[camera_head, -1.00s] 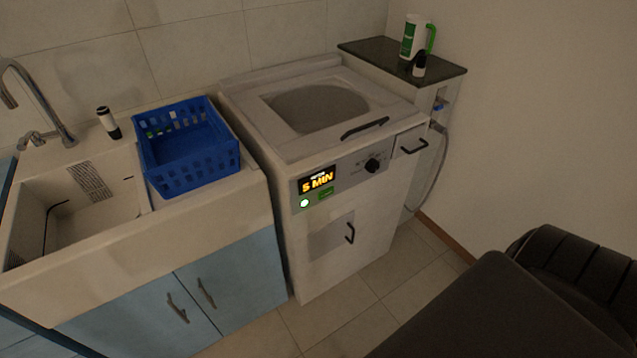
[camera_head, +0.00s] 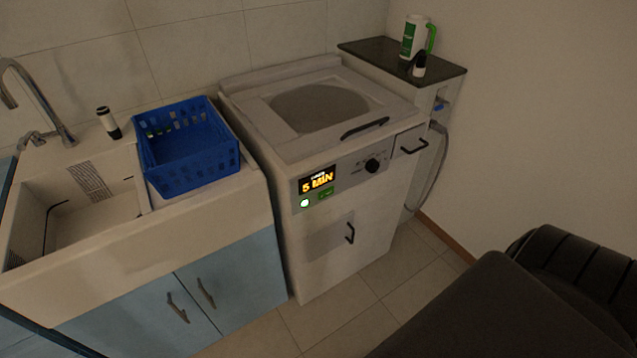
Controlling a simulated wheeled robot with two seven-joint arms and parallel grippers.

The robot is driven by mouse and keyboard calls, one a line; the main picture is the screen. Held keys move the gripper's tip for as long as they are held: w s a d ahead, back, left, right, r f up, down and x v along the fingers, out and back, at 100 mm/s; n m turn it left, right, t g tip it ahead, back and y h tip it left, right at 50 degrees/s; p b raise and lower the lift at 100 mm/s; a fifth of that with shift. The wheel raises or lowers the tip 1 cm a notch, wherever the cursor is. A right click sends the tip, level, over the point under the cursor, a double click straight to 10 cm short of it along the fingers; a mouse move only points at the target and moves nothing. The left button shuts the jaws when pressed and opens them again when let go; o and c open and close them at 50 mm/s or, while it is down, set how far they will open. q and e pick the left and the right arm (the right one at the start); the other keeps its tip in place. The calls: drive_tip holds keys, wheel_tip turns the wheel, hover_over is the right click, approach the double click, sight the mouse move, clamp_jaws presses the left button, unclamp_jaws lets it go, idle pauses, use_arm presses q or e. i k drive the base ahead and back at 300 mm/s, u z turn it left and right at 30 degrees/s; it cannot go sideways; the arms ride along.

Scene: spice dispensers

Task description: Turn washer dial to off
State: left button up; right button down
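The white washer (camera_head: 325,210) stands in the middle of the view against the tiled wall. Its black round dial (camera_head: 372,166) is on the front control panel, right of the display. The display (camera_head: 317,181) reads "5 MIN" in yellow, with a lit green-white round light (camera_head: 304,203) below it. The dial's exact pointer setting is too small to read. Neither of my grippers is in view, and nothing touches the dial.
A sink (camera_head: 80,205) with a blue cabinet and a blue basket (camera_head: 187,147) stands left of the washer. A dark-topped shelf (camera_head: 385,52) with a white-green jug (camera_head: 414,38) stands right. Tiled floor (camera_head: 350,305) in front is clear. My dark body part fills the lower right.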

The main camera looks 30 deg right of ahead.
sight(372, 165)
drive_tip(key=z, duration=0.7)
drive_tip(key=k, duration=0.65)
drive_tip(key=u, duration=0.65)
drive_tip(key=i, duration=1.05)
drive_tip(key=z, duration=0.55)
